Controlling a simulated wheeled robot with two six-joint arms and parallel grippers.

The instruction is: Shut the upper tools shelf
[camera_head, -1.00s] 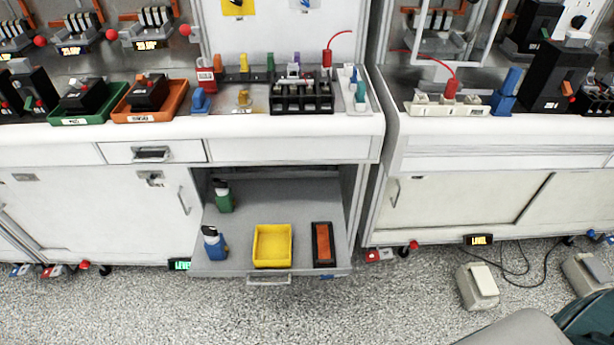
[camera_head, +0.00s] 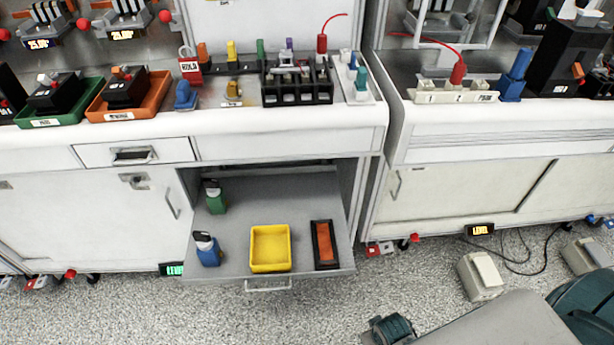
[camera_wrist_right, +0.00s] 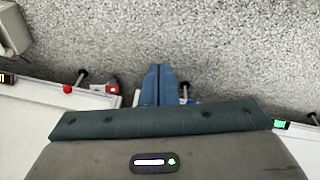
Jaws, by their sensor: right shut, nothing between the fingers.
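The tools shelf (camera_head: 205,272) is a grey pull-out tray, standing well out of the white cabinet under the bench. Its handle (camera_head: 268,286) is on the front edge. On it are a green bottle (camera_head: 216,198), a blue bottle (camera_head: 208,250), a yellow bin (camera_head: 270,266) and a black tray with an orange inside (camera_head: 324,246). My right gripper (camera_wrist_right: 158,70) has its blue fingers together, empty, over the floor in the right wrist view. In the head view part of my right arm shows at the bottom right, apart from the shelf. My left gripper is out of view.
A closed drawer (camera_head: 132,154) is above and left of the shelf opening. The bench top (camera_head: 250,120) holds trays and breaker parts. A pale pedestal box (camera_head: 482,278) and cables are on the floor at right. Speckled floor (camera_head: 230,318) is clear before the shelf.

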